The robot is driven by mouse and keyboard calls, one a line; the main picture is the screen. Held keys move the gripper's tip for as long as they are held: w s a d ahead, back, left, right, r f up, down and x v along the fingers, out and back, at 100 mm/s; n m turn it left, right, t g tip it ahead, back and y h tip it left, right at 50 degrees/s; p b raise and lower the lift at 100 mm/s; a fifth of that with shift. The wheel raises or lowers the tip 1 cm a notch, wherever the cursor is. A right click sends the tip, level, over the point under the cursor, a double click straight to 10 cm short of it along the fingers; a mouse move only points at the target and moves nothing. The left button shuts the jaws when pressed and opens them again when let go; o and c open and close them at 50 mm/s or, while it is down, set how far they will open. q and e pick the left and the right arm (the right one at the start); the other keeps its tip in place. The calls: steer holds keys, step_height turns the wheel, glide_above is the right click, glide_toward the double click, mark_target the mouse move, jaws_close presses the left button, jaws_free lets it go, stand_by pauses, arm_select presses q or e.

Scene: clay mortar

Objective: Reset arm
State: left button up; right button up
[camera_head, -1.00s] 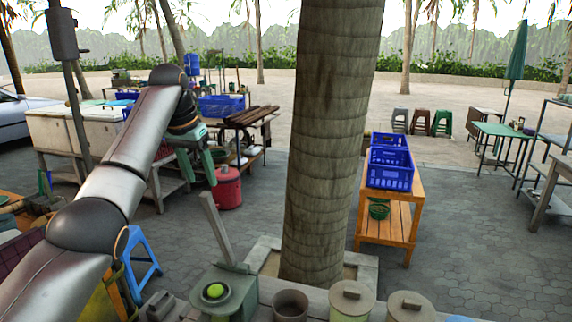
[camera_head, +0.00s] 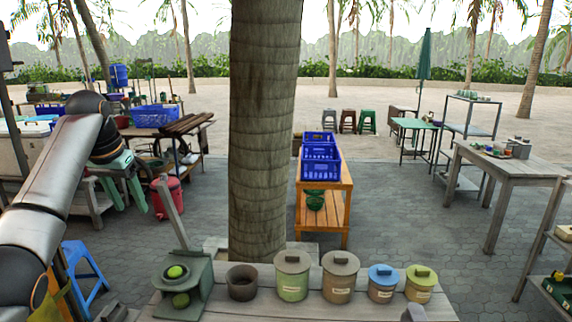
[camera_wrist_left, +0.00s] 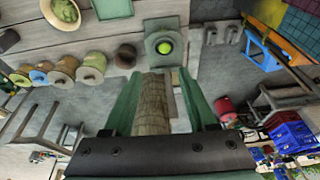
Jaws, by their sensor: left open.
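My left gripper (camera_head: 122,184) hangs in the air at the left of the head view, with its green fingers apart and nothing between them. In the left wrist view the open fingers (camera_wrist_left: 158,74) frame the tree trunk behind them. A brown clay mortar (camera_head: 242,282) stands upright on the wooden counter (camera_head: 330,307), well apart from the gripper. It also shows in the left wrist view (camera_wrist_left: 126,55). A grey-green device (camera_head: 196,290) with a raised lever and a green ball (camera_head: 177,271) stands left of the mortar. My right gripper cannot be made out.
Several lidded pots (camera_head: 338,276) stand in a row on the counter. A thick tree trunk (camera_head: 264,130) rises behind it. A wooden rack (camera_head: 325,215) with blue crates (camera_head: 321,165) stands right of the trunk. A blue stool (camera_head: 83,278) is below my left arm.

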arm_select(q)
steer(key=s+d+f+m, duration=0.1)
steer(key=s+d+f, duration=0.15)
steer(key=f, duration=0.95)
steer(key=s+d+f+m, duration=0.15)
steer(key=d+f, duration=0.25)
steer(key=f, duration=0.9)
steer(key=s+d+f, duration=0.3)
steer(key=s+f, duration=0.3)
steer(key=s, duration=0.4)
steer(key=s+d+f, duration=0.2)
steer(key=s+f, duration=0.5)
steer(key=s, duration=0.4)
steer(key=s+r+n, duration=0.2)
steer(key=s+r, duration=0.1)
steer(key=s, duration=1.1)
steer(key=w+d+f+t+h, duration=0.1)
steer(key=w+d+f+t, duration=0.1)
steer(key=f, duration=0.3)
steer(key=w+d+f+t+h, duration=0.1)
steer(key=w+d+f+t, duration=0.1)
steer(key=f, duration=0.4)
steer(key=shift+w+d+f+t, duration=0.25)
steer(key=shift+w+d+t, duration=0.2)
steer(key=shift+t, duration=0.45)
steer(key=shift+m, duration=0.25)
